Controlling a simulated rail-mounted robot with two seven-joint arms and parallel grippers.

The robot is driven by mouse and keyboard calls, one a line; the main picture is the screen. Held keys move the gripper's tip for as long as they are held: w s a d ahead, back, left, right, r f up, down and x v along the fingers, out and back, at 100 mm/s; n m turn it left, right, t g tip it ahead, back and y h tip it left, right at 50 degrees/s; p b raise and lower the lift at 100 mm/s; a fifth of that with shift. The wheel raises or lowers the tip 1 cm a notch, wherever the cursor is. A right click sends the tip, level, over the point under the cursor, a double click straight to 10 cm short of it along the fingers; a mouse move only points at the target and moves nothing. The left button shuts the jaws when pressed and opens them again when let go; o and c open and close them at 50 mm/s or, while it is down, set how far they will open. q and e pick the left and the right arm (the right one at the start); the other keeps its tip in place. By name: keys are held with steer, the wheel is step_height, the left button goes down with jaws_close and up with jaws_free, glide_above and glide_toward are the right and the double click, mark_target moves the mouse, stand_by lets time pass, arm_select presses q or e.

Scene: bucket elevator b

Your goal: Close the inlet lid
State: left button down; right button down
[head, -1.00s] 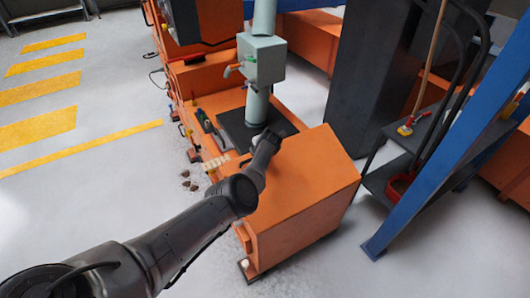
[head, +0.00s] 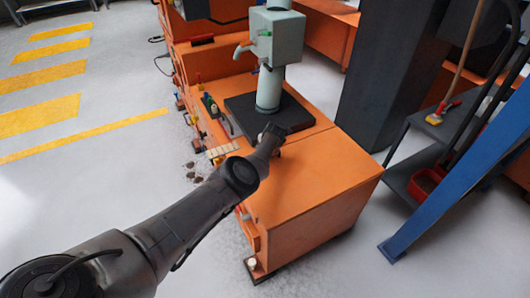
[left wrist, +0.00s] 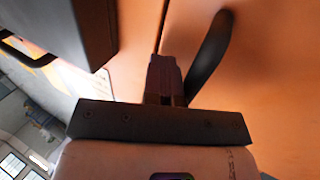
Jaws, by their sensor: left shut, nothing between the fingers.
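The orange machine housing has a flat top panel (head: 315,175) in the head view, with a seam behind it beside the black plate. I cannot tell for certain which panel is the inlet lid or how it stands. My left gripper (head: 272,133) is over the top near the black plate's front edge. In the left wrist view, the shut, empty fingers (left wrist: 165,78) point at an orange surface (left wrist: 265,90) with a dark seam. A black curved handle (left wrist: 212,50) is just right of the fingers; contact is unclear. My right gripper is out of view.
A pale green post (head: 268,90) with a box and spout rises from the black plate (head: 240,105). Small tools (head: 211,107) lie left of it. A blue beam (head: 460,150) and dark shelf (head: 408,182) stand at right. The floor at left is open.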

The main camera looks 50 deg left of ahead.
arm_select(q)
steer(key=shift+a+f+h+b, duration=0.15)
steer(key=shift+f+h+b, duration=0.15)
steer(key=shift+f+b, duration=0.55)
steer(key=shift+s+f, duration=0.1)
steer(key=shift+f, duration=0.35)
steer(key=shift+d+f, duration=0.1)
steer(key=shift+d, duration=0.1)
step_height(320, 180, up, 16)
steer(key=p, duration=1.3)
steer(key=shift+w+a+f, duration=0.2)
steer(key=shift+a, duration=0.1)
